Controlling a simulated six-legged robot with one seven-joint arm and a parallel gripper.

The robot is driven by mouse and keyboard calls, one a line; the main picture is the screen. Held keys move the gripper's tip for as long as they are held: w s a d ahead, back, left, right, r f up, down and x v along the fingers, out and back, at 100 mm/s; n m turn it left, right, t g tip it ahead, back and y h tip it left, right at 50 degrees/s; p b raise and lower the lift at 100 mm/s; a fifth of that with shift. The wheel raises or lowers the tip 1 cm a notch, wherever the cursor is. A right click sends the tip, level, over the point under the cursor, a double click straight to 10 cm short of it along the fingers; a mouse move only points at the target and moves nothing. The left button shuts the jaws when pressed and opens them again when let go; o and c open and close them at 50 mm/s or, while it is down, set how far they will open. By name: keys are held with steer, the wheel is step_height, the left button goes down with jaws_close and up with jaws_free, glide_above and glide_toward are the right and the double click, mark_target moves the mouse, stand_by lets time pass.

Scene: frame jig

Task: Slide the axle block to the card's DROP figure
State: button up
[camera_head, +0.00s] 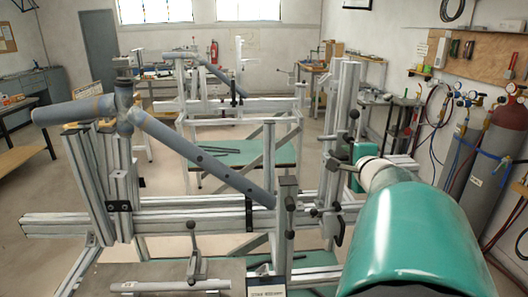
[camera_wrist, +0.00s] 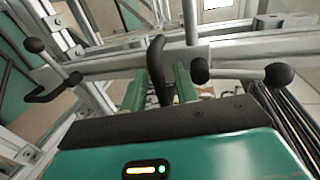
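The frame jig's silver post (camera_head: 345,120) stands right of centre in the head view, with metal blocks and black clamp levers on it. I cannot tell for sure which block is the axle block. A white card (camera_head: 265,285) is at the bottom centre; its print is too small to read surely. My gripper (camera_head: 356,160) is beside the post, partly hidden by my green arm. In the wrist view, the two green fingers of my gripper (camera_wrist: 160,88) stand apart, on either side of a black curved handle (camera_wrist: 156,65). A firm grip on it does not show.
A grey tube frame (camera_head: 200,155) slopes across the jig. A lever with black knobs (camera_wrist: 240,73) lies close right of the fingers, and another (camera_wrist: 50,62) is at left. A horizontal rail (camera_head: 160,223) runs below. Gas cylinders (camera_head: 490,150) stand at the right.

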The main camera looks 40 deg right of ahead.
steer(key=shift+s, duration=0.1)
jaws_close()
steer(key=shift+r, duration=2.25)
steer(key=shift+c, duration=0.9)
jaws_free()
steer(key=shift+o, duration=0.9)
steer(key=shift+f, duration=0.15)
